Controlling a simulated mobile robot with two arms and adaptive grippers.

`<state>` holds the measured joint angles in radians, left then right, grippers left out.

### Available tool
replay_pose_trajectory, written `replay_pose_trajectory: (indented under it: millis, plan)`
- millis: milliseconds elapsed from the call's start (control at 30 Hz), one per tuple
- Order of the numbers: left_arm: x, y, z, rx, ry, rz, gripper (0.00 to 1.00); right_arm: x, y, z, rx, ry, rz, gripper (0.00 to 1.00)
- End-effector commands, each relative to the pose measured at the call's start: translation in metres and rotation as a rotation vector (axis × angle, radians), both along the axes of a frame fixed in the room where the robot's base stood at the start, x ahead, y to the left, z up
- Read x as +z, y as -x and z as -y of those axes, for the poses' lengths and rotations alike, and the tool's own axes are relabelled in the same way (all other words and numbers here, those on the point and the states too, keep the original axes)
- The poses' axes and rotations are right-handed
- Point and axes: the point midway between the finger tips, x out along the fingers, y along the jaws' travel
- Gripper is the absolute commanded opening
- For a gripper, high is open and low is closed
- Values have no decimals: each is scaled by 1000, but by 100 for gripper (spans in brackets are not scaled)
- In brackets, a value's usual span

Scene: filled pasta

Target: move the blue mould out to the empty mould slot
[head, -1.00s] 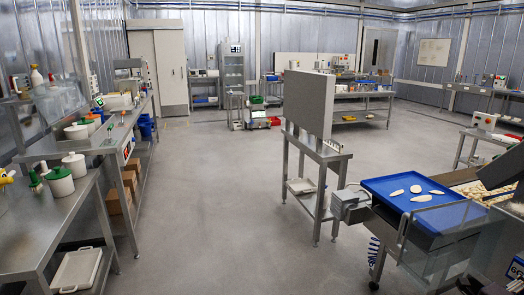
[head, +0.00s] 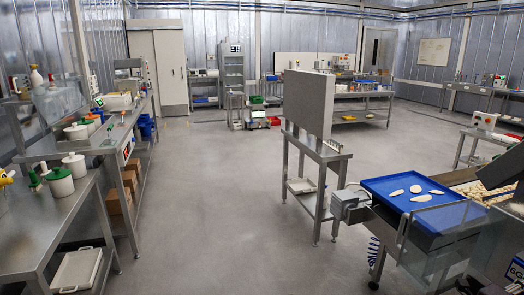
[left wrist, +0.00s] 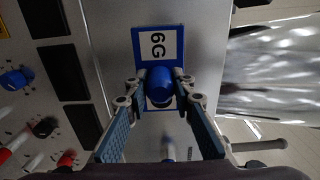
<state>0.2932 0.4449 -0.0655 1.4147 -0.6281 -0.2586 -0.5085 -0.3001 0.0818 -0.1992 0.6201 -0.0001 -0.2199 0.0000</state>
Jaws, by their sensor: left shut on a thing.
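The blue mould (left wrist: 178,40) is a blue plate with a white label reading 6G and a round blue knob (left wrist: 160,80). In the left wrist view it lies against a grey metal surface (left wrist: 205,60). My left gripper (left wrist: 160,98) is shut on the mould at the knob, one finger on each side. The lower part of the mould is hidden between the fingers. My right gripper is in neither view.
Several dark rectangles (left wrist: 74,75) line the panel left of the mould; I cannot tell whether they are slots. Knobs in blue (left wrist: 15,79), black and red sit farther left. A blue tray (head: 380,187) with pale pieces stands at the right. The middle floor is clear.

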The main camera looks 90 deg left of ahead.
Motion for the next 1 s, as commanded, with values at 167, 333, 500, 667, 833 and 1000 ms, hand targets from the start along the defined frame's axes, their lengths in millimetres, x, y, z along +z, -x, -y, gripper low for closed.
replay_pose_trajectory:
  millis: [167, 333, 500, 667, 833, 1000]
  plan:
    - [3, 2, 1, -1, -1, 4, 0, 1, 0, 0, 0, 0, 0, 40]
    - [3, 4, 1, -1, -1, 4, 0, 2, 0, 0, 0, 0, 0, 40]
    - [3, 6, 2, -1, -1, 5, 0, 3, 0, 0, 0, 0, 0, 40]
    - [3, 8, 2, -1, -1, 5, 0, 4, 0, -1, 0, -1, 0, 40]
    - [3, 9, 2, -1, -1, 5, 0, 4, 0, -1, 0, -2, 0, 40]
    - [3, 9, 2, -1, -1, 5, 0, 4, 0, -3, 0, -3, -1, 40]
